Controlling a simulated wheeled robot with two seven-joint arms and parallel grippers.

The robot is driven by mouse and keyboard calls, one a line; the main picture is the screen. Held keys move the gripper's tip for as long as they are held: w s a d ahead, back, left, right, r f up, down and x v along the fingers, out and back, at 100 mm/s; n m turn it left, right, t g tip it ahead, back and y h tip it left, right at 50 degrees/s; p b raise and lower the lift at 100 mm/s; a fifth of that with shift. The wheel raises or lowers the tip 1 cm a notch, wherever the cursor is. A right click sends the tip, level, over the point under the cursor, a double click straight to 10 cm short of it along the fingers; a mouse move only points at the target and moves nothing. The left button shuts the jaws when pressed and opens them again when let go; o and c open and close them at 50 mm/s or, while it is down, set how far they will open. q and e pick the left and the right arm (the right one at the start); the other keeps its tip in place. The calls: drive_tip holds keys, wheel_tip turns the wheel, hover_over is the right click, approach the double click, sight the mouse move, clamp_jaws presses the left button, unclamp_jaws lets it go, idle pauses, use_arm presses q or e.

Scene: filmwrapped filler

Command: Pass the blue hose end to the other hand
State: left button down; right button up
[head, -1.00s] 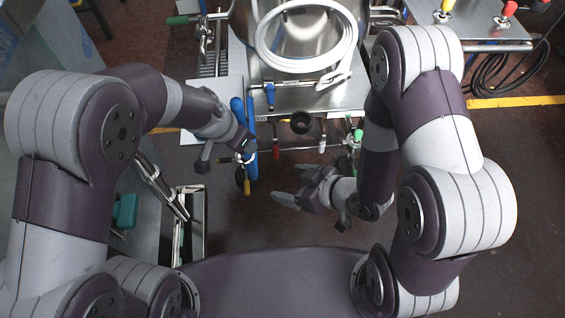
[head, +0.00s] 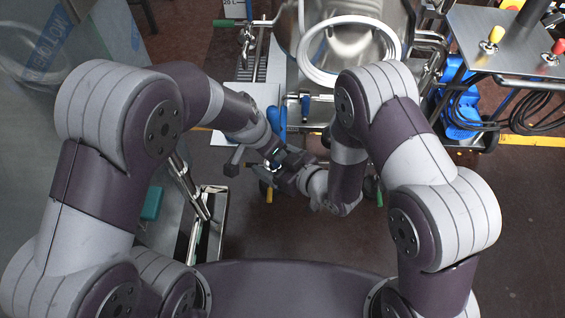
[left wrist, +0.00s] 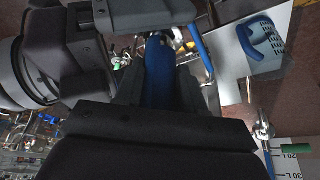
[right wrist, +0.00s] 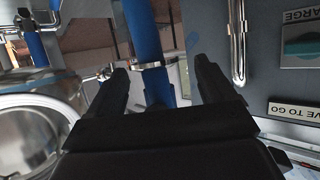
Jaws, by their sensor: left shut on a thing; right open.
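The blue hose (head: 277,118) runs down to where my two grippers meet in the head view. My left gripper (head: 272,158) is shut on the blue hose end, which shows between its fingers in the left wrist view (left wrist: 158,72). My right gripper (head: 287,172) is right beside it, partly hidden by the overlap. In the right wrist view, the open right fingers (right wrist: 160,70) stand on either side of the blue hose (right wrist: 142,28), near a metal ring (right wrist: 153,65) around it. I cannot tell whether they touch it.
A steel vessel with a coiled white hose (head: 310,70) stands behind the grippers. A cart with yellow and red knobs (head: 520,45) is at the back right, with blue parts (head: 460,115) below. A steel frame (head: 205,225) stands at left. Floor nearer me is clear.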

drive_tip(key=shift+c, duration=0.3)
drive_tip(key=c, duration=1.3)
use_arm(q)
drive_tip(key=c, duration=0.6)
unclamp_jaws()
drive_tip(key=shift+w, duration=0.1)
use_arm(e)
clamp_jaws()
use_arm(q)
drive_tip(key=shift+d+r, duration=0.1)
use_arm(e)
drive_tip(key=shift+s+a, duration=0.1)
